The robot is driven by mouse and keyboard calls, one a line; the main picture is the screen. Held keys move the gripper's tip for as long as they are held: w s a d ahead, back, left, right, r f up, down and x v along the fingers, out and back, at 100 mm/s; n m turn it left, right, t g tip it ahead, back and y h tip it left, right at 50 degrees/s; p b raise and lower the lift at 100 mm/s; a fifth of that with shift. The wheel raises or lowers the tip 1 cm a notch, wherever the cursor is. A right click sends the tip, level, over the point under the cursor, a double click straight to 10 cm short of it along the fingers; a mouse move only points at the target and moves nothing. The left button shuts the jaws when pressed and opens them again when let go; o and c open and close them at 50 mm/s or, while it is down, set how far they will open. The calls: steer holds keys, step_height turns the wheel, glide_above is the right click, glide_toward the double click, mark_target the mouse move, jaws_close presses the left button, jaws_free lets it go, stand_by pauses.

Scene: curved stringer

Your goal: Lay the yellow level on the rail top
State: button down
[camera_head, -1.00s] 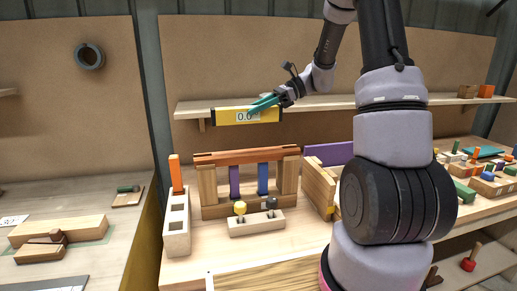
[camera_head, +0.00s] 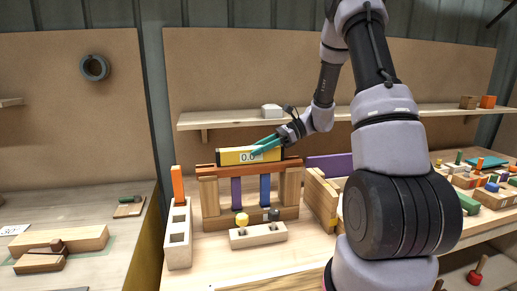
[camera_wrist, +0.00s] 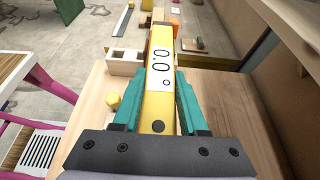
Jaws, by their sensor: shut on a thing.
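The yellow level (camera_head: 230,157), with a black end and a white 0.0° display, is held lengthwise above the reddish-brown rail top (camera_head: 208,171). Its lower edge meets the rail in the head view; I cannot tell whether it touches or hovers just above. My gripper (camera_head: 262,147) has teal fingers shut on the level near its right part. In the wrist view the level (camera_wrist: 161,45) runs away from me between the teal fingers (camera_wrist: 160,100) and hides the rail beneath. The rail lies across wooden posts, with purple and blue uprights between them.
A pale block with square holes (camera_head: 178,238) and an orange stick (camera_head: 177,184) stand left of the frame. A block with yellow and dark knobs (camera_head: 257,235) sits in front. A wall shelf (camera_head: 225,119) with a white box (camera_head: 272,111) runs behind.

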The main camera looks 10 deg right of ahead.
steer(key=shift+c, duration=2.2)
jaws_free()
steer(key=shift+r, duration=0.15)
steer(key=v, duration=1.1)
steer(key=s+a+r+n+t+h, duration=0.2)
steer(key=s+r+n+h, duration=0.3)
steer(key=s, duration=0.6)
steer(key=s+a+r+n+t+h, duration=0.2)
steer(key=s+r+n+t+h, duration=0.3)
steer(key=s+r+n, duration=0.4)
steer(key=shift+s+a+r+h, duration=0.15)
steer(key=shift+s+r+h, duration=0.2)
steer(key=shift+s+h, duration=0.6)
steer(key=shift+s+y, duration=0.2)
steer(key=shift+y, duration=0.05)
